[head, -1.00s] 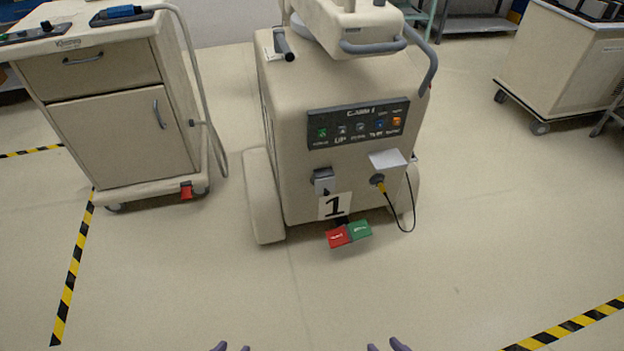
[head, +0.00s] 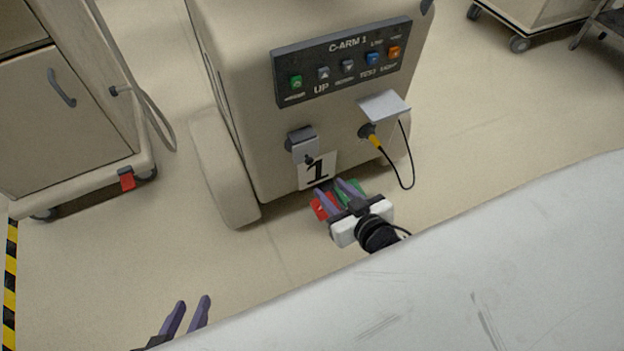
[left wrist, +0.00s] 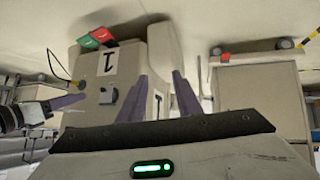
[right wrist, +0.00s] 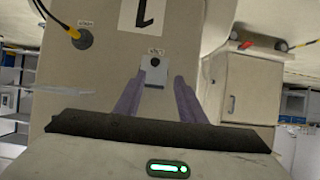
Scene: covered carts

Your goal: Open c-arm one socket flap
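The C-arm 1 cart (head: 235,70) stands ahead with a "1" label (head: 317,171). My right gripper (head: 336,190) is open and empty, in front of the cart below the flap. In the right wrist view its fingertips (right wrist: 158,84) point toward the flap, one to each side in the picture; contact cannot be told. My left gripper (head: 192,305) is open and empty, low and left.
A second socket to the right holds a yellow plug (head: 375,140) with a hanging black cable, under a raised pale plate (head: 384,106). Red (head: 322,206) and green pedals sit at the cart's foot, partly behind my right gripper.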

